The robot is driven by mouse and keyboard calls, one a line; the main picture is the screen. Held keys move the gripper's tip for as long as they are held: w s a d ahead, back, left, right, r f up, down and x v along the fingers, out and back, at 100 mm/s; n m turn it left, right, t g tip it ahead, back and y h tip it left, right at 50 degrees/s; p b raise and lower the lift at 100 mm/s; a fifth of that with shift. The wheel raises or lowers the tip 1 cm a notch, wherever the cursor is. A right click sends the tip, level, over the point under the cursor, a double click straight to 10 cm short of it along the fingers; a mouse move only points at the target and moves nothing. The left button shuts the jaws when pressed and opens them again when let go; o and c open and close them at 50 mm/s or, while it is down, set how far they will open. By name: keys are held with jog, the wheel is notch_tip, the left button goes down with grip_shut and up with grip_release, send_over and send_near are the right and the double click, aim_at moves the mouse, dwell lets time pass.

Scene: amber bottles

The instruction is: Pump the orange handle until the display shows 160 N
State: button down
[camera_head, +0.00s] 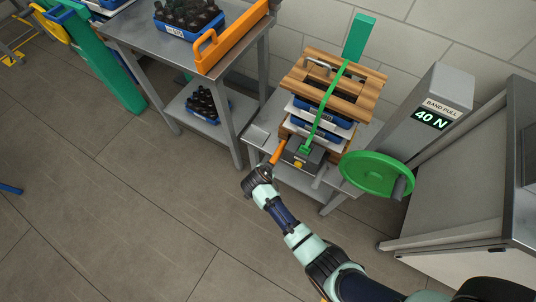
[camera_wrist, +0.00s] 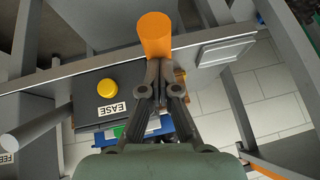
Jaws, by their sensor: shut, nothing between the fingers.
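The orange handle (camera_head: 278,152) stands up from the left side of a dark grey tensioner box (camera_head: 303,158). In the wrist view the handle (camera_wrist: 155,34) shows as an orange cylinder just beyond my fingertips. My gripper (camera_head: 262,172) is shut with nothing between its fingers; in the wrist view its fingers (camera_wrist: 160,75) point at the handle, and I cannot tell whether they touch it. The display (camera_head: 431,119) on the grey column reads 40 N under the label BAND PULL. A green band (camera_head: 328,100) runs from the box over the stacked crates.
A yellow button (camera_wrist: 107,88) labelled EASE sits on the box near my fingers. A green handwheel (camera_head: 377,175) stands to the right. A wooden pallet lid (camera_head: 335,84) tops the stack. A steel table (camera_head: 130,35) with bottle crates is at left; open floor lies in front.

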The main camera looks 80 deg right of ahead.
jog(key=shift+s+a+f, duration=0.2)
jog(key=shift+a+f, duration=0.15)
jog(key=shift+f, duration=0.3)
jog(key=s+p+v, duration=0.1)
jog(key=p+v, duration=0.6)
jog(key=v, duration=0.6)
jog(key=shift+w+d+r, duration=0.2)
jog(key=shift+w+r, duration=0.25)
jog(key=shift+r, duration=0.2)
dwell(0.6)
